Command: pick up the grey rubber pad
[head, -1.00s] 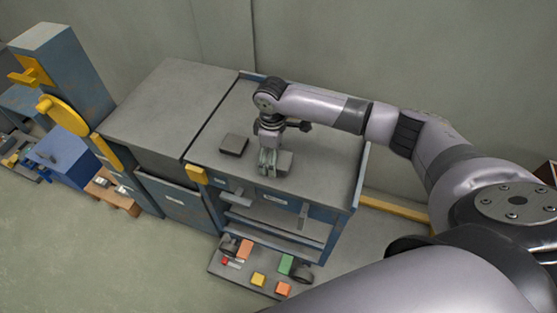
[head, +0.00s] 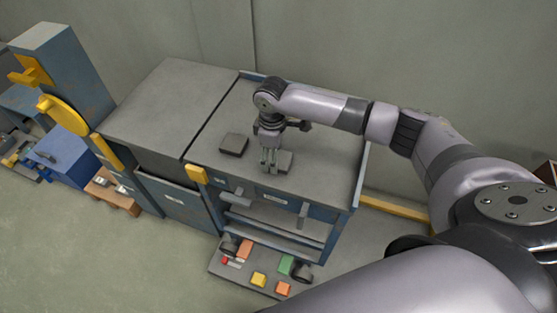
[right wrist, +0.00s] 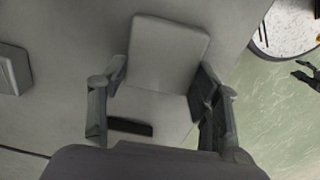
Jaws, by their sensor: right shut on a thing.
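I cannot tell whether the pad still touches the cart top. A darker grey pad (head: 233,144) lies apart on the cart top to the left. It also shows at the left edge of the right wrist view (right wrist: 12,70). My left gripper is not in view.
The blue cart's grey top (head: 325,165) has free room right of the gripper. A grey-topped cabinet (head: 160,105) adjoins it on the left. A low shelf (head: 230,272) with several coloured blocks is below the cart front. A wall stands behind.

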